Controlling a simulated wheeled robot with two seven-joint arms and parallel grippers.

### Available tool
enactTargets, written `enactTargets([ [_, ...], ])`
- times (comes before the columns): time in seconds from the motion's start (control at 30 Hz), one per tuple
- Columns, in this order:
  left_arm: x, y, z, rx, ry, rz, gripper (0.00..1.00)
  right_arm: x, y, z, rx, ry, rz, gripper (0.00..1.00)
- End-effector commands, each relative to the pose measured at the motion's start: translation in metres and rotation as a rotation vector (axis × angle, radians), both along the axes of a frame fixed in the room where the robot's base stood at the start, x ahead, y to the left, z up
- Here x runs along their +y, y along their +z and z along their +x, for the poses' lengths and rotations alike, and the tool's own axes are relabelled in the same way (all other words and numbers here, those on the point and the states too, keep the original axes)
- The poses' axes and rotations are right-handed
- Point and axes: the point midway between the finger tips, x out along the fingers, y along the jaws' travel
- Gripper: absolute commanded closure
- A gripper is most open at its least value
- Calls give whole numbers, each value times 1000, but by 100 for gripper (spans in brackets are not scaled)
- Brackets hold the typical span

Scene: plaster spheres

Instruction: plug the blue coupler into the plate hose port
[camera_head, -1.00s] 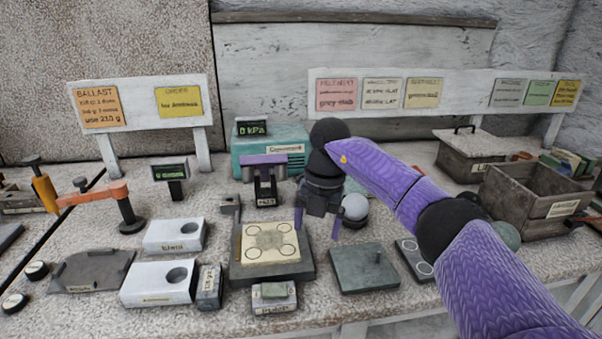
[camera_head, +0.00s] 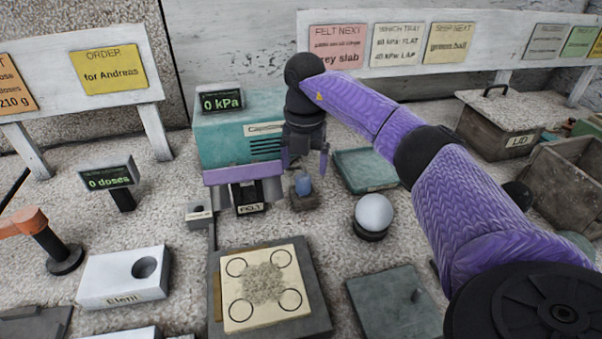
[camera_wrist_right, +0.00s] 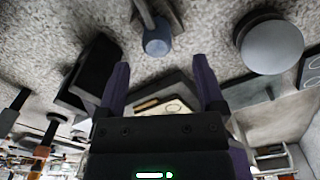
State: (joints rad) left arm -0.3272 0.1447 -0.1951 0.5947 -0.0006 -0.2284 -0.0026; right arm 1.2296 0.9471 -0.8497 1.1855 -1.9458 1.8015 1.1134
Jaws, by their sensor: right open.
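The small blue coupler (camera_head: 303,184) stands in a small brown holder (camera_head: 306,202) on the speckled bench, in front of the teal compressor-like box. It also shows in the right wrist view (camera_wrist_right: 157,42), beyond the fingertips. My right gripper (camera_head: 304,160) points down, open and empty, with its fingers above and to either side of the coupler. The fingers also show in the wrist view (camera_wrist_right: 162,64). The plate (camera_head: 322,318) is dark, with a cream slab (camera_head: 240,318) on top. I cannot clearly make out its hose port. My left gripper is out of view.
The teal box (camera_head: 220,140) reads 0 kPa. A purple-topped stand (camera_head: 230,174) labelled FELT is close left of the gripper. A white sphere (camera_head: 374,212) on a dark base stands to the right. A green tray (camera_head: 365,172) lies behind it.

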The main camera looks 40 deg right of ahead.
Motion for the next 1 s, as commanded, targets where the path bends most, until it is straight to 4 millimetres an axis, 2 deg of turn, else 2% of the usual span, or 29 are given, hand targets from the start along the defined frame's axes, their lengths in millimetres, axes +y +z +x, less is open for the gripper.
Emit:
enactTargets([
  [0.03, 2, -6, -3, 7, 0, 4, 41, 0, -12, 0, 3, 0, 1, 12],
  [0.27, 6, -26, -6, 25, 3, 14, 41, -1, -55, 3, 5, 0, 0, 12],
  [0.47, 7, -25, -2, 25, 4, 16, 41, -1, -54, 4, -2, 0, 1, 12],
  [0.57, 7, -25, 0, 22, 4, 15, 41, -1, -54, 4, -1, 0, 1, 29],
  [0.9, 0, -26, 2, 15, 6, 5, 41, -1, -54, 4, -1, 0, 1, 100],
  [1.0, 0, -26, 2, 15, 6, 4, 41, -1, -54, 4, -1, 0, 1, 100],
])
